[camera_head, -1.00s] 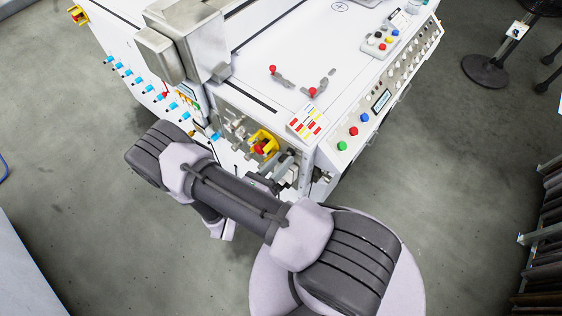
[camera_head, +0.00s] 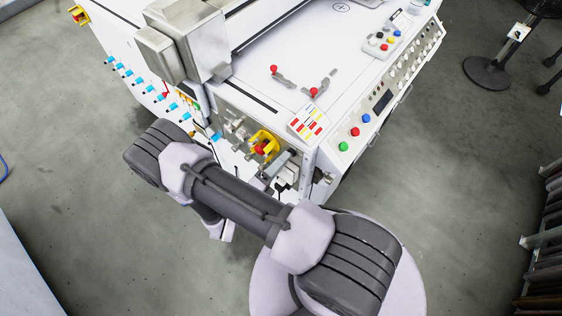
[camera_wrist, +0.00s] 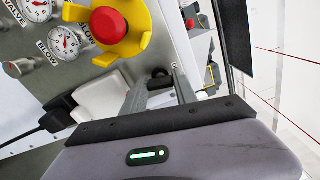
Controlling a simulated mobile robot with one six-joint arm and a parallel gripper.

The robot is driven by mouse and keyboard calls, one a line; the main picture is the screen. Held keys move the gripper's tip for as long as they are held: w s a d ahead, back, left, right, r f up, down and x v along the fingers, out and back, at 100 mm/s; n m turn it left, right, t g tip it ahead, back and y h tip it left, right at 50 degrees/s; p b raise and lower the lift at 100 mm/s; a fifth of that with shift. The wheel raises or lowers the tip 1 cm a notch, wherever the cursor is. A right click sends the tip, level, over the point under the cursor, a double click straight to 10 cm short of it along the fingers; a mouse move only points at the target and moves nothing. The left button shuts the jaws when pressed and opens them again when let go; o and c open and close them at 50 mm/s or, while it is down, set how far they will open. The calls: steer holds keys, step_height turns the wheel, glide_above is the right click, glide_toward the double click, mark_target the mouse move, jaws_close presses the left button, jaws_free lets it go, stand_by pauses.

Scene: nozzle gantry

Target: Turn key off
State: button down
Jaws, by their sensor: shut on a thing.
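The key (camera_wrist: 159,80) is a small dark piece in the machine's front panel, below and right of the red emergency button in the wrist view. My gripper (camera_wrist: 163,88) has its two grey fingers on either side of it and is shut on it. The fingers hide part of the key, so its exact angle is hard to tell. In the head view my gripper (camera_head: 281,165) is at the panel near the machine's front corner, partly hidden by my arm. The small screen (camera_head: 384,102) on the control strip is dark.
The red emergency button (camera_wrist: 108,25) in its yellow guard sits close to my fingers. Pressure gauges (camera_wrist: 64,40) and a white plug (camera_wrist: 101,98) with a dark cable are to the left. Several coloured buttons (camera_head: 355,131) line the control strip.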

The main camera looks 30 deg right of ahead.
steer(key=shift+n, duration=1.1)
steer(key=c, duration=1)
jaws_free()
steer(key=shift+o, duration=0.2)
steer(key=p+v, duration=0.2)
steer(key=v, duration=1.5)
steer(key=shift+a, duration=0.2)
